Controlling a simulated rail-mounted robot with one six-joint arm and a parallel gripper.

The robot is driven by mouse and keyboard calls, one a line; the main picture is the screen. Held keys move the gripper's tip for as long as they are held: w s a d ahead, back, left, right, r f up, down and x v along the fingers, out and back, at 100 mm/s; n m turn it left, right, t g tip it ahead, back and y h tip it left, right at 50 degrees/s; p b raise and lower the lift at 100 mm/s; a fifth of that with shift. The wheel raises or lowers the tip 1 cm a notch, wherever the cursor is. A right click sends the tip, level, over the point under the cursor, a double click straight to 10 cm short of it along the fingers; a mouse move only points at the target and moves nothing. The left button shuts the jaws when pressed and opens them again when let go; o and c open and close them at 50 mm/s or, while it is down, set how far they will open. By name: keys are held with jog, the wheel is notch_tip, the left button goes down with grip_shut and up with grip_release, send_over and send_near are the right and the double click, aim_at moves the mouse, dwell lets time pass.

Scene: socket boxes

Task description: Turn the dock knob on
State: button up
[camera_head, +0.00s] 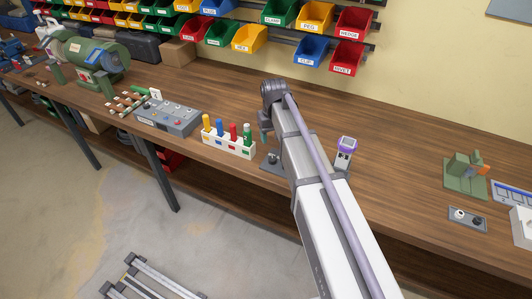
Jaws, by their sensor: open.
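A dark round knob (273,157) stands on a flat grey plate (267,166) on the bench, just left of my arm. My arm hides part of this plate. A small upright device with a purple top (346,146) stands to the right of my arm, perhaps on the same plate. No label shows which knob is the dock knob. My gripper (264,136) hangs from the wrist, above and slightly left of the dark knob. It is small and partly hidden here. It is open, and I see nothing held in it.
A white rack of coloured pegs (229,143) is close on the left, with a grey control box (167,117) beyond. A small knob panel (467,217) and a green fixture (465,174) stand at right. Labelled bins (247,38) hang behind. The bench between is clear.

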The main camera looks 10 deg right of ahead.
aim_at(272, 159)
notch_tip(272, 159, down, 11)
jog(key=b, duration=1)
jog(key=shift+b, duration=0.3)
jog(key=shift+r, duration=0.1)
jog(key=shift+c, duration=0.4)
jog(key=c, duration=0.9)
jog(key=shift+o, duration=0.2)
